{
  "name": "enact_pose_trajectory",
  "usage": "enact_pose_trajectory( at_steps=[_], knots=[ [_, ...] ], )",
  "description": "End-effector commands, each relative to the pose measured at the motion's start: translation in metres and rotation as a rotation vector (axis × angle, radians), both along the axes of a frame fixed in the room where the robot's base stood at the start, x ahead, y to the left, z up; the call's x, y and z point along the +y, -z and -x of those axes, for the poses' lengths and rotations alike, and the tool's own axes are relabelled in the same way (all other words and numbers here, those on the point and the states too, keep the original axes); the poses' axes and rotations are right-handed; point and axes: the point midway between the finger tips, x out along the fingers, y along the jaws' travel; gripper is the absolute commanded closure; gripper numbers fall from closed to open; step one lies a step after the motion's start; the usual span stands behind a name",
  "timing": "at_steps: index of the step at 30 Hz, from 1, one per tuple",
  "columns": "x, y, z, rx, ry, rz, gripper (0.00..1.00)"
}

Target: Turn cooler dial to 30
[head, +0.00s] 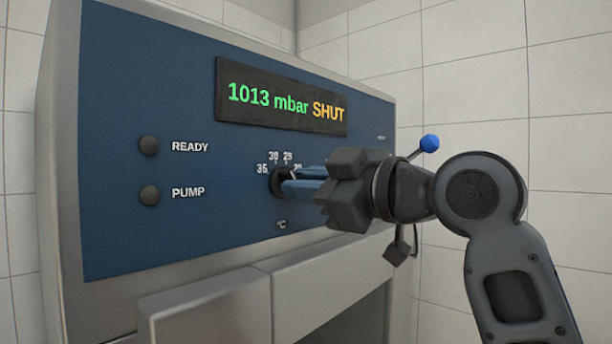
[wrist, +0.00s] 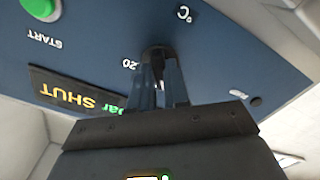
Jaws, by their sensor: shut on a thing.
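The cooler dial (head: 275,184) is a small dark knob on the blue panel, below the display. Printed marks 35, 30 and 25 show around its upper left side; a further mark at right is partly covered by my fingers. My gripper (head: 287,182) comes from the right, with its blue fingers closed on the dial. In the wrist view, the picture is turned over, and the dial (wrist: 155,51) sits between the two fingertips (wrist: 158,66), near a 20 mark and the °C sign. Which mark the pointer faces cannot be told.
The display (head: 281,97) reads 1013 mbar SHUT. Two dark round lamps, READY (head: 149,145) and PUMP (head: 149,195), are at left. A green START button (wrist: 41,8) shows in the wrist view. A grey housing (head: 205,310) projects below the panel.

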Motion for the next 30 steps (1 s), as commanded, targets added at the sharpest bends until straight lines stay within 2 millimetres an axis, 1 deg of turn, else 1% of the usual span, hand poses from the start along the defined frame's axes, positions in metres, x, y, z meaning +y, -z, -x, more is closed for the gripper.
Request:
enact_pose_trajectory(
  at_steps=[6,12,19,30],
  knots=[
    [0.0006,-0.0005,0.0004,0.119,-0.001,-0.088,1.0],
    [0.0007,0.0001,0.0006,0.187,-0.002,-0.143,1.0],
    [0.0005,0.0011,0.0005,0.222,0.0,-0.169,1.0],
    [0.0004,0.0014,0.0004,0.226,0.0,-0.172,1.0]
  ],
)
